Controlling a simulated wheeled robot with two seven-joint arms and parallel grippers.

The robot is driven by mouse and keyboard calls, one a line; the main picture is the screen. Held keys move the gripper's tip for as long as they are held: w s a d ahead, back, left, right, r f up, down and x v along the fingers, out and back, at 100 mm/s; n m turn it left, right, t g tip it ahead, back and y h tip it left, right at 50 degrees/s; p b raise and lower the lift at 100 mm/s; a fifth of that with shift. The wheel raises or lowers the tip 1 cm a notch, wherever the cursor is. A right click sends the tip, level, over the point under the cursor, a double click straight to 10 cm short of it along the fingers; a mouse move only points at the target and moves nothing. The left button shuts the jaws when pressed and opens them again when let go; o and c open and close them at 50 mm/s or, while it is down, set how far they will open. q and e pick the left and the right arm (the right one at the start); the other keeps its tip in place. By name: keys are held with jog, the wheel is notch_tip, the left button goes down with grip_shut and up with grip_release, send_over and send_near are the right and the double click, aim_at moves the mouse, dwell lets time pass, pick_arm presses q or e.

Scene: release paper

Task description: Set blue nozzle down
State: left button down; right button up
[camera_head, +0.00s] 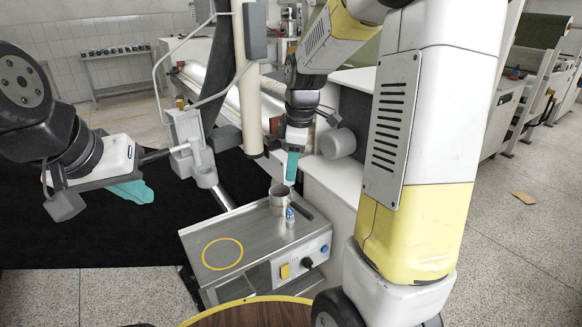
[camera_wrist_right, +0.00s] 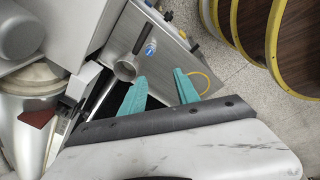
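The blue nozzle (camera_head: 290,217), a small piece with a blue top and pale body, stands on the metal top of the machine (camera_head: 212,235), close beside a grey metal cup (camera_head: 279,200). It also shows in the right wrist view (camera_wrist_right: 149,50), beyond the fingertips. My right gripper (camera_head: 292,180) points down just above the cup and nozzle. In the wrist view its teal fingers (camera_wrist_right: 159,76) are apart with nothing between them. My left gripper (camera_head: 145,193) hangs at the left, away from the machine; its finger gap is not clear.
A yellow ring (camera_head: 222,254) marks the clear left part of the machine top. A grey stand with a round end (camera_head: 205,177) is close behind. A round wooden table (camera_head: 250,315) with a yellow rim is in front. A black cloth (camera_head: 60,235) lies at left.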

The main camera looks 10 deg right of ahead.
jog(key=s+a+r+m+t, duration=0.1)
jog(key=s+r+m+t, duration=0.1)
jog(key=s+r+m, duration=0.3)
jog(key=s+r+m+t+y, duration=0.1)
jog(key=s+r+m, duration=0.4)
jog(key=s, duration=0.8)
jog(key=m+t, duration=0.1)
jog(key=m, duration=0.2)
jog(key=shift+s+a+m+t, duration=0.3)
jog(key=shift+s+a+m, duration=0.05)
jog(key=shift+s+m, duration=0.05)
